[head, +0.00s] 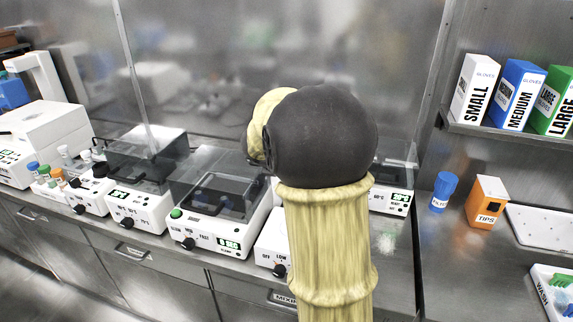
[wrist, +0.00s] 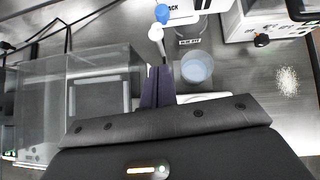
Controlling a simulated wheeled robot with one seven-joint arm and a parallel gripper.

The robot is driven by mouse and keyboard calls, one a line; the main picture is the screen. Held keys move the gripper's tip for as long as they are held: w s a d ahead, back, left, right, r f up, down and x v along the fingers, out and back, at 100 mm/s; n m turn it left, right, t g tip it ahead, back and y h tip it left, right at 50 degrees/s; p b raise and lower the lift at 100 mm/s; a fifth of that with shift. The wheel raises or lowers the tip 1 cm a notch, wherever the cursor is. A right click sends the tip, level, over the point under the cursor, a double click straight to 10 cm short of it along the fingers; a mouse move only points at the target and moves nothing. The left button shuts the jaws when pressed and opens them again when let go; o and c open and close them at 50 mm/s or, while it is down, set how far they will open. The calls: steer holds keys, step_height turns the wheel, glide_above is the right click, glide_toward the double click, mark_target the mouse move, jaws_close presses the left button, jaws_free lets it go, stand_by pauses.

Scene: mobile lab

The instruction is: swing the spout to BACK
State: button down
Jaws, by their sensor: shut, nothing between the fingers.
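In the wrist view, a white unit with a label ending in "ACK" (wrist: 177,21) is at the top centre. Beside it are a blue rounded piece (wrist: 162,13) and a white rounded piece (wrist: 156,33). These may belong to the spout, but I cannot tell its shape or direction. My gripper (wrist: 158,69) is shut and empty, with its dark purple fingers together just below the white piece. I cannot tell whether they touch it. In the head view, my arm hides the middle of the bench, and neither the gripper nor the spout can be made out.
A cup with pale blue contents (wrist: 197,68) stands just right of the fingers. A clear-lidded box (wrist: 60,95) is at left. White grains (wrist: 287,80) lie on the bench at right. In the head view, an orange tips box (head: 486,203) and blue container (head: 443,192) stand at right.

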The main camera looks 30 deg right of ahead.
steer(key=v, duration=0.4)
steer(key=shift+a+r+p, duration=0.1)
steer(key=shift+r+p, duration=0.15)
steer(key=shift+p, duration=0.05)
steer(key=shift+w, duration=0.15)
